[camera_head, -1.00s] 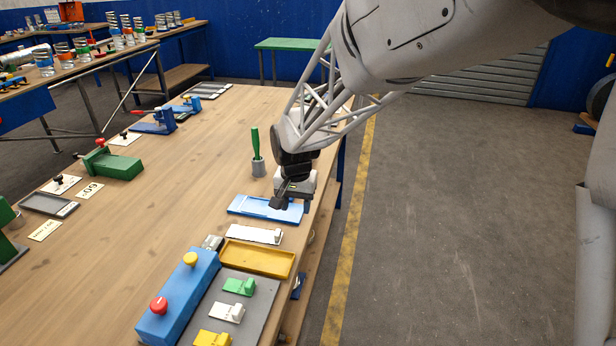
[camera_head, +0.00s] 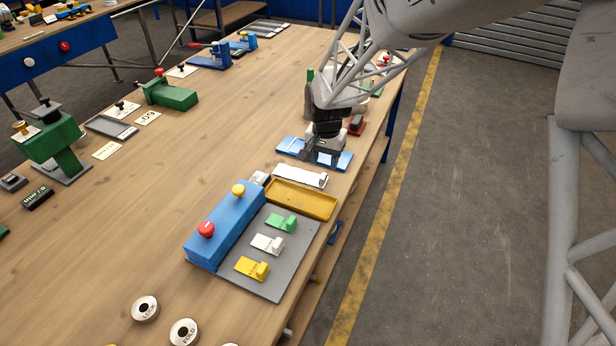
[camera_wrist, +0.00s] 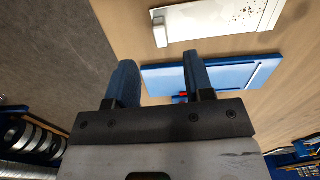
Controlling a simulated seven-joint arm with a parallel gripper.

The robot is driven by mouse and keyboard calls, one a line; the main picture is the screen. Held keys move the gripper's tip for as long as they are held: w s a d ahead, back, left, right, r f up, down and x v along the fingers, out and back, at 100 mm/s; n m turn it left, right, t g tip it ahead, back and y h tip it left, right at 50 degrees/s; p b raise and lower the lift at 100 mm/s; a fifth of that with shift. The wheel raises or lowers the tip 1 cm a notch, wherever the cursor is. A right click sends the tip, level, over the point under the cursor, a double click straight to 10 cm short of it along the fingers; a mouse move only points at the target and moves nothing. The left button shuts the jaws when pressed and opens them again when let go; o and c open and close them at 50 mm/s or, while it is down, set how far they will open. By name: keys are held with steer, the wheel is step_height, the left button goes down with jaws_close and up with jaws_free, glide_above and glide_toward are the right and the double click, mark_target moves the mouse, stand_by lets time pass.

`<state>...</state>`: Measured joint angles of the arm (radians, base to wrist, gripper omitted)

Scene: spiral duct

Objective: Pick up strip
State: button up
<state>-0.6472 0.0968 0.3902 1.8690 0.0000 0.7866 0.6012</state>
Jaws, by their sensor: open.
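My gripper (camera_head: 318,156) is over the blue tray (camera_head: 288,143) near the right edge of the workbench. In the wrist view my gripper (camera_wrist: 158,72) is open, with two dark blue-grey fingers apart. The blue tray (camera_wrist: 235,76) shows beyond and beside the right finger, with a lighter blue inner face. A small red spot shows beside that finger. No strip can be told apart for certain; the fingers hide part of the tray. I cannot tell whether the fingers touch it.
A white plate with a raised end block (camera_head: 301,176) lies just in front of the blue tray, then a yellow tray (camera_head: 300,199). A blue button box (camera_head: 224,226) and a grey board with coloured clips (camera_head: 283,262) are nearer. The bench's middle is clear.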

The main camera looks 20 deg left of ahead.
mark_target(323, 175)
steer(key=shift+f, duration=0.35)
steer(key=shift+f, duration=0.1)
steer(key=shift+f, duration=2.5)
steer(key=shift+c, duration=0.3)
jaws_close()
